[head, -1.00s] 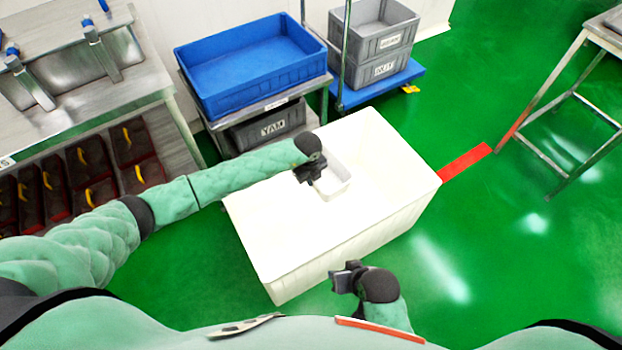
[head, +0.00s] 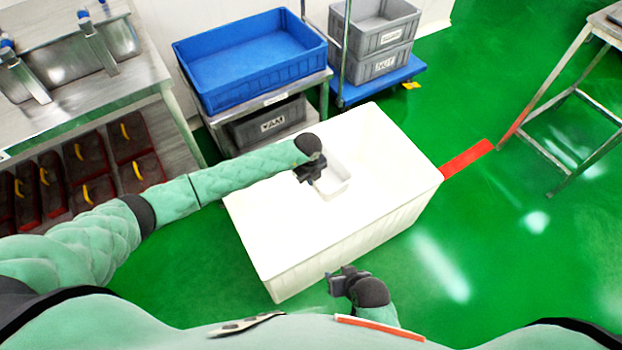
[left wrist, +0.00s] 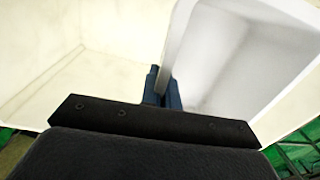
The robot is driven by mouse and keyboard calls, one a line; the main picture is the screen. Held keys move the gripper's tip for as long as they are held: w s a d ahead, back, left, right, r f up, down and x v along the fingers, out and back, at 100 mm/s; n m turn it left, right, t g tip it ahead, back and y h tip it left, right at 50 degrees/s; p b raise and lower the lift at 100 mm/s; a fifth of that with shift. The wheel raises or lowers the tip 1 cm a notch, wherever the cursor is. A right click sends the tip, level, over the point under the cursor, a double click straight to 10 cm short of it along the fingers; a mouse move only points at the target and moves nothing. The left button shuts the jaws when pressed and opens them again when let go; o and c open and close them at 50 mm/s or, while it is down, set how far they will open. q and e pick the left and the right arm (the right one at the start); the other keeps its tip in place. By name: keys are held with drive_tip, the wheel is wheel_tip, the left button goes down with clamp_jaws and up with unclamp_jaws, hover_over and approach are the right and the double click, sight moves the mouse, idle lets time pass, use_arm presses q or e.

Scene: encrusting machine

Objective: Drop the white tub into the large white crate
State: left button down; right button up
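The white tub (head: 336,180) is a small open container in the head view, over the large white crate (head: 300,250). My left gripper (head: 314,176) is at the tub's left side. In the left wrist view the fingers (left wrist: 163,92) are shut on the wall of the tub (left wrist: 235,65), with the crate's pale inside (left wrist: 85,60) around and below it. The tub looks empty. I cannot tell its exact height above the crate floor. My right gripper (head: 336,283) is in front of the crate's near side, apart from it; its finger gap is not clear.
A blue bin (head: 250,62) stands on a metal stand behind the crate, with a grey bin (head: 268,124) below. Stacked grey bins (head: 375,45) sit on a blue cart. A steel bench (head: 85,110) is at left.

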use_arm(q)
drive_tip(key=c, duration=1.6)
unclamp_jaws()
